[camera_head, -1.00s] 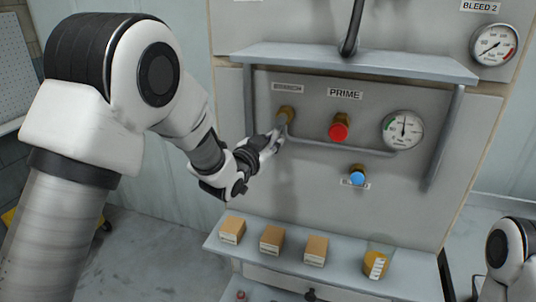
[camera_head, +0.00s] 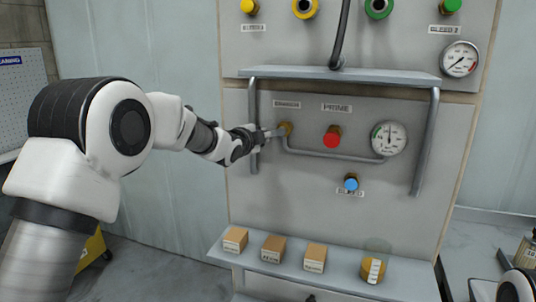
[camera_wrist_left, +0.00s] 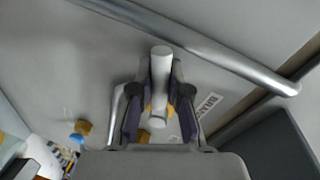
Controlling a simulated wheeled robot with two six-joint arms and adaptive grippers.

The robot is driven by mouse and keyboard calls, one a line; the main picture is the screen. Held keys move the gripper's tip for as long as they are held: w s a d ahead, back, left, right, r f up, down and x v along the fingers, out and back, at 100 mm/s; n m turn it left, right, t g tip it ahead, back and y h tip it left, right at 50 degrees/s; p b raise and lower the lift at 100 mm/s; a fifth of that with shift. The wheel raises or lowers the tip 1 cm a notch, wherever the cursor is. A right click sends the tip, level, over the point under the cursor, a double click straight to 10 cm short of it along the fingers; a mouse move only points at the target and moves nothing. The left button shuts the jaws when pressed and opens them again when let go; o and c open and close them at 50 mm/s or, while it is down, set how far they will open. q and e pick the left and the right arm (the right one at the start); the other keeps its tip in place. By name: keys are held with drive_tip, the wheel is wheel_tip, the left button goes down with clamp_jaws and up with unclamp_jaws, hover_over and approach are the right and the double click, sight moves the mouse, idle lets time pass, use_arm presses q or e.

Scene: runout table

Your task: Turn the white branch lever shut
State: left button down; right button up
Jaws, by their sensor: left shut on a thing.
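The white branch lever (camera_wrist_left: 161,72) shows in the left wrist view as a pale rod between my left gripper's fingers. In the head view, the brass branch valve (camera_head: 286,129) sits on the panel under a label I read as BRANCH (camera_head: 287,104). My left gripper (camera_head: 267,134) is at the left of this valve, shut on the lever, which points roughly left. The wrist view shows the two fingers of the gripper (camera_wrist_left: 160,105) either side of the rod, with brass behind it. The fingers hide much of the lever in the head view. My right gripper is out of view.
A grey shelf (camera_head: 340,75) and a side rail (camera_head: 253,120) frame the valve area. A red PRIME knob (camera_head: 332,137), a gauge (camera_head: 389,138), a horizontal pipe (camera_head: 335,154) and a blue knob (camera_head: 351,182) are to the right. Boxes (camera_head: 273,247) stand on the lower ledge.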

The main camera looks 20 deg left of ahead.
use_arm(q)
drive_tip(key=r+m+b, duration=0.1)
drive_tip(key=m+b, duration=0.1)
drive_tip(key=b, duration=0.1)
drive_tip(key=shift+a+y+b, duration=0.1)
drive_tip(key=shift+y+b, duration=0.2)
drive_tip(key=shift+b, duration=0.05)
drive_tip(key=shift+r+m+b, duration=0.45)
drive_tip(key=shift+m+b, duration=0.05)
drive_tip(key=shift+b, duration=0.1)
drive_tip(key=c, duration=1.1)
unclamp_jaws()
drive_tip(key=s, duration=0.4)
drive_tip(key=s+r, duration=0.1)
drive_tip(key=s, duration=0.2)
drive_tip(key=s+r, duration=0.1)
drive_tip(key=s, duration=0.3)
drive_tip(key=shift+s+a+r, duration=0.15)
drive_tip(key=shift+s, duration=0.15)
